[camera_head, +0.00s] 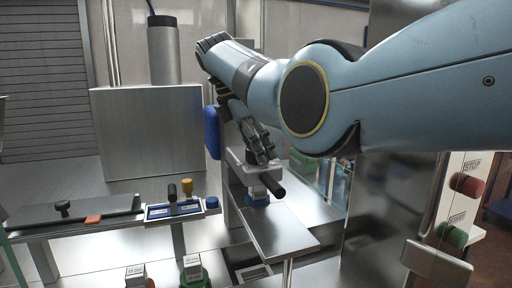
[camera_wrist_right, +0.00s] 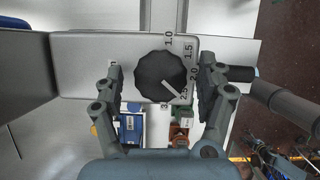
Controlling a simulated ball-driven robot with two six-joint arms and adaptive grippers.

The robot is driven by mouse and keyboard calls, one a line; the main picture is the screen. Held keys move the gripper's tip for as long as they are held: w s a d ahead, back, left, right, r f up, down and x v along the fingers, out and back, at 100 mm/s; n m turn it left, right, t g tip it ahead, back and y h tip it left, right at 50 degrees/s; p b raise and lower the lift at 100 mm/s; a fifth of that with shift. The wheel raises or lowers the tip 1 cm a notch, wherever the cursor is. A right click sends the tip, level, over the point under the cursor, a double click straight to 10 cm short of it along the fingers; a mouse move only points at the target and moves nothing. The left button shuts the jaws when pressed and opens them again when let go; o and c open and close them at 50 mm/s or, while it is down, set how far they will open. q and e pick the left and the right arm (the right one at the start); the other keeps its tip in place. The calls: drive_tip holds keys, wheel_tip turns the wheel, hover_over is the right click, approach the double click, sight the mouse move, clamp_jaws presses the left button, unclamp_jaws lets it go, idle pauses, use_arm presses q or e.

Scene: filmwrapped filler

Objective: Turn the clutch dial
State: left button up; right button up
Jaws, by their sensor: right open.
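The clutch dial (camera_wrist_right: 160,72) is a dark, scalloped knob on a metal housing (camera_wrist_right: 75,68) in the right wrist view. A scale from about 1.0 to 3 runs around its right side. Its pale pointer aims down and right, near 2.5. My right gripper (camera_wrist_right: 160,80) is open, with one finger on each side of the dial and visible gaps between. In the head view my right gripper (camera_head: 258,148) reaches down over the housing (camera_head: 236,160), and the dial is hidden behind the fingers. My left gripper is not in view.
A dark handle (camera_head: 268,186) sticks out from the housing, close to the right finger. Red (camera_head: 469,187) and green (camera_head: 453,236) buttons are on a panel at right. A tray with a blue label (camera_head: 172,210) and a flat plate (camera_head: 75,211) stand at left.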

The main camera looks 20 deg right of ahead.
drive_tip(key=v, duration=1.2)
